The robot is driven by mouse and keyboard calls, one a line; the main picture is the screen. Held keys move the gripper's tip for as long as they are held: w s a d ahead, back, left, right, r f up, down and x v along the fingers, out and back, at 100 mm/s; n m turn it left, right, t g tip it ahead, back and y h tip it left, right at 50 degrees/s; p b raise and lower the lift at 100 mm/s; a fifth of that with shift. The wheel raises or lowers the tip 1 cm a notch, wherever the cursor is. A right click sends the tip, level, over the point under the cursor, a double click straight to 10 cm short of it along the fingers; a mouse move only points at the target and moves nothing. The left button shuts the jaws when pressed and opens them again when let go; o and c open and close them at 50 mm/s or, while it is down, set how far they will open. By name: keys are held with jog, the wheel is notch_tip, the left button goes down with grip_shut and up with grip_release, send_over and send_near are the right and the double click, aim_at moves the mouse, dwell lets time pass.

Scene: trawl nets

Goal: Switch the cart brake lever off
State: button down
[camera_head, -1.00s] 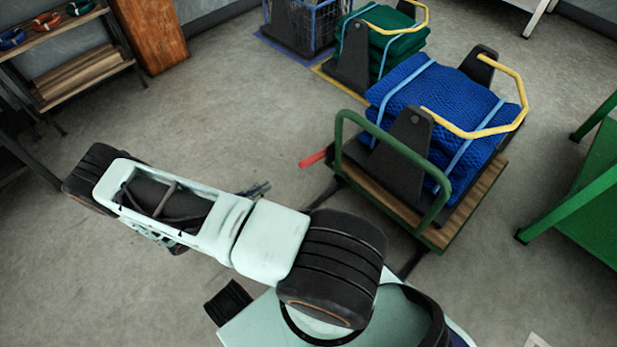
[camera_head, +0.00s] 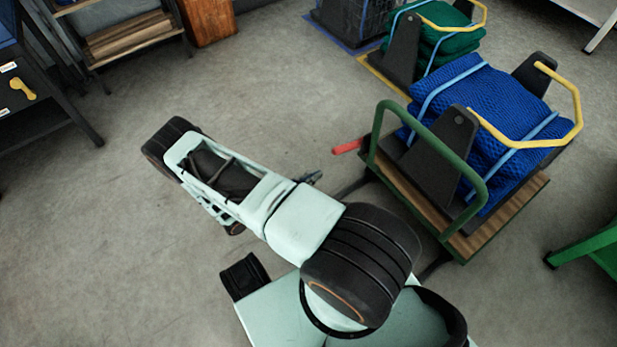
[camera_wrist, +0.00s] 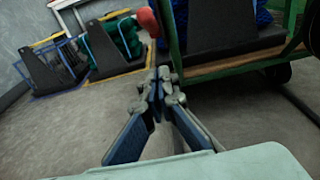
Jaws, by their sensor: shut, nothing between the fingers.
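The cart (camera_head: 515,200) has a wooden deck and a green tube handle, and it carries a stack of blue nets (camera_head: 500,100) between dark end plates. A red lever (camera_head: 347,146) sticks out low from its handle end; it also shows at the top of the wrist view (camera_wrist: 148,20), beside the green post. My gripper (camera_head: 313,178) is small and partly hidden behind my arm in the head view, left of and below the lever. In the wrist view its fingers (camera_wrist: 158,76) meet at the tips, empty, with the lever beyond them and apart.
A stack of green nets (camera_head: 440,40) and a blue wire cage (camera_head: 345,25) stand behind the cart. A green table (camera_head: 600,245) is at right. A shelf (camera_head: 125,40) and a dark cabinet with a yellow handle (camera_head: 22,88) stand at left. The floor between is clear.

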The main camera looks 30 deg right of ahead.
aim_at(333, 155)
jog(key=d+r+b, duration=0.1)
jog(key=d+r, duration=0.2)
jog(key=d, duration=0.4)
jog(key=shift+w, duration=0.25)
jog(key=shift+r, duration=0.2)
jog(key=shift+r+y+p, duration=0.4)
jog(key=shift+y+p, duration=0.2)
jog(key=shift+p, duration=0.1)
jog(key=shift+r+y+p, duration=0.15)
jog(key=shift+y+p, duration=0.15)
